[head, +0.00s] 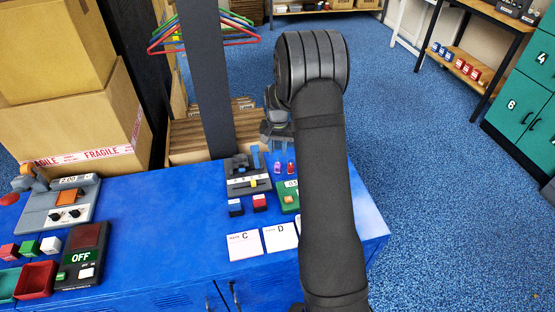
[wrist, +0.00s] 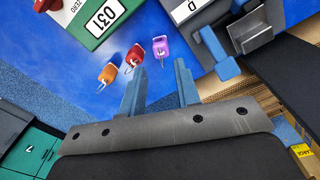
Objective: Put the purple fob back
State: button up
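The purple fob (wrist: 160,45) lies on the blue bench top with a small metal ring. It also shows in the head view (head: 278,167), just left of my arm. A red fob (wrist: 135,53) and an orange fob (wrist: 108,73) lie beside it in a row. My gripper (wrist: 159,68) is open, its two blue fingers apart and nothing visible between them. In the wrist view the purple fob appears just beyond the fingertips, near the gap between them. In the head view my gripper is above the bench's back edge, partly hidden by my arm.
A green box (wrist: 90,20) with an 031 display is near the fobs. A grey fixture with a blue lever (wrist: 212,45) stands on the other side. Cards C (head: 245,245) and D (head: 280,237) lie in front. A dark post (head: 212,80) rises behind the bench.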

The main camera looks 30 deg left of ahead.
aim_at(278, 165)
jog(key=shift+r, duration=1.5)
jog(key=shift+f, duration=0.1)
notch_tip(278, 165, down, 12)
jog(key=shift+f, duration=0.1)
jog(key=shift+r, duration=1.9)
jog(key=shift+f, duration=0.1)
